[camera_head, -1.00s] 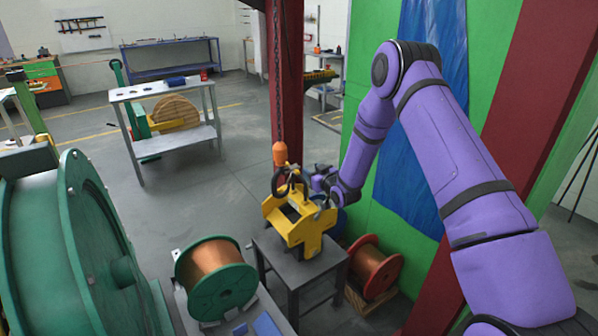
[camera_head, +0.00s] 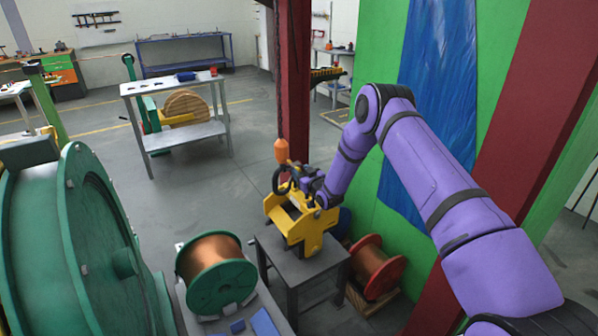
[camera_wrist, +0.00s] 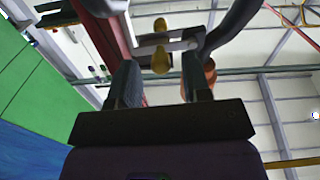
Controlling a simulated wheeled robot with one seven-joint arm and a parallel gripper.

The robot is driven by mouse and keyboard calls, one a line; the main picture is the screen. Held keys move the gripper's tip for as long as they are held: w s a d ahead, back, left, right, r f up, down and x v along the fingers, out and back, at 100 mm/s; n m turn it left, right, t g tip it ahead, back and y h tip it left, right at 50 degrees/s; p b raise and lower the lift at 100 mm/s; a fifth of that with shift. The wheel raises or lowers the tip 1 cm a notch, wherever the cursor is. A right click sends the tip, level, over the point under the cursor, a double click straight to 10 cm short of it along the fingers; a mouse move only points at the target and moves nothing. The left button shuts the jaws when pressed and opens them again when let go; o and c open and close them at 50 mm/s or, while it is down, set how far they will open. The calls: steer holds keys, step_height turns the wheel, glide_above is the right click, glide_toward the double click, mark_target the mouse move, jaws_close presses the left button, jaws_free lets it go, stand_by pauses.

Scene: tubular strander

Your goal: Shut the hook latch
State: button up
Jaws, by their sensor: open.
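The dark crane hook (camera_head: 281,181) hangs under an orange block (camera_head: 281,151) on a chain, above a yellow frame (camera_head: 296,220). In the wrist view a dark curved part (camera_wrist: 234,22), apparently the hook, passes at upper right. A grey bar with yellow knobs (camera_wrist: 161,62), apparently the latch, crosses ahead of my fingers. My gripper (camera_wrist: 158,80) is open, with one finger on either side of the lower yellow knob in the picture. I cannot tell whether the fingers touch it. In the head view my gripper (camera_head: 305,181) is right beside the hook, and the latch is not distinct.
The yellow frame stands on a small grey table (camera_head: 320,268). A red column (camera_head: 294,80) rises behind the chain. A copper spool with green flanges (camera_head: 215,270) and a red-flanged spool (camera_head: 374,264) flank the table. A green panel (camera_head: 375,75) stands behind my arm.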

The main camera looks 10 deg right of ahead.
mark_target(295, 165)
steer(key=shift+x, duration=1)
jaws_close()
